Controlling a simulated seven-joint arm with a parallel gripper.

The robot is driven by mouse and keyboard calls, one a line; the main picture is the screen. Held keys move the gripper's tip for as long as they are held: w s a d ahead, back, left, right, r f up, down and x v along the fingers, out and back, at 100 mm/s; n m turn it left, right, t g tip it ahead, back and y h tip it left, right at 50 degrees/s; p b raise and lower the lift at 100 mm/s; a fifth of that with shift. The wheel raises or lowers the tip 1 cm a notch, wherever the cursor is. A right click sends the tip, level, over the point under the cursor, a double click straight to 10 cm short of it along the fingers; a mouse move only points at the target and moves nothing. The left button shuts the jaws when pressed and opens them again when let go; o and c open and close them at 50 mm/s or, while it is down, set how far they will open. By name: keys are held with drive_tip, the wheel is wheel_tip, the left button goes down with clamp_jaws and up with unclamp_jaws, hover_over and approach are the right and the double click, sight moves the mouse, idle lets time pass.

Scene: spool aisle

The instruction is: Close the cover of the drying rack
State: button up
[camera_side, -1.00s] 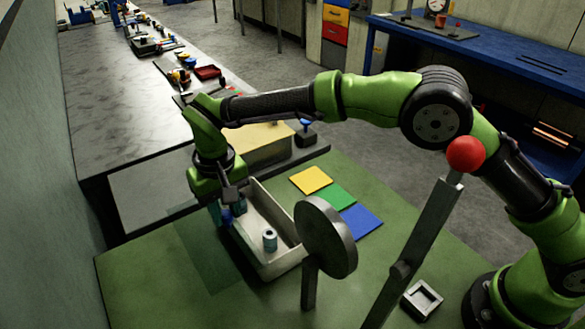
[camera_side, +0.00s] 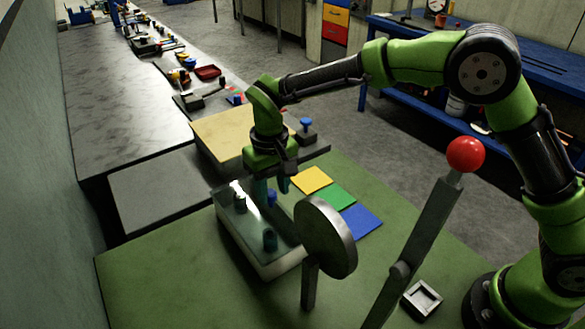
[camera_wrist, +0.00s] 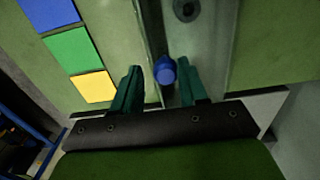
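The drying rack (camera_side: 268,268) is a pale open-topped box on the green table. Its clear cover (camera_side: 252,222) lies over the top and looks flat; I cannot tell whether its edge is fully seated. Spools show through it, including a teal one (camera_side: 270,240). The cover's blue knob (camera_side: 271,198) is on its right edge and also shows in the wrist view (camera_wrist: 165,70). My gripper (camera_side: 270,187) is just above that edge. In the wrist view its teal fingers (camera_wrist: 158,92) are apart, one on each side of the knob, with visible gaps.
A grey round disc on a post (camera_side: 325,237) stands close in front of the rack. A lever with a red ball (camera_side: 466,155) is to its right. Yellow, green and blue squares (camera_side: 336,197) lie flat beside the rack. A tan block (camera_side: 225,135) stands behind.

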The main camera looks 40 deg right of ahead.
drive_tip(key=shift+o, duration=1.1)
drive_tip(key=shift+d, duration=0.1)
drive_tip(key=shift+r, duration=0.15)
wheel_tip(320, 180, up, 17)
drive_tip(key=shift+f, duration=0.2)
drive_tip(key=shift+w, duration=0.1)
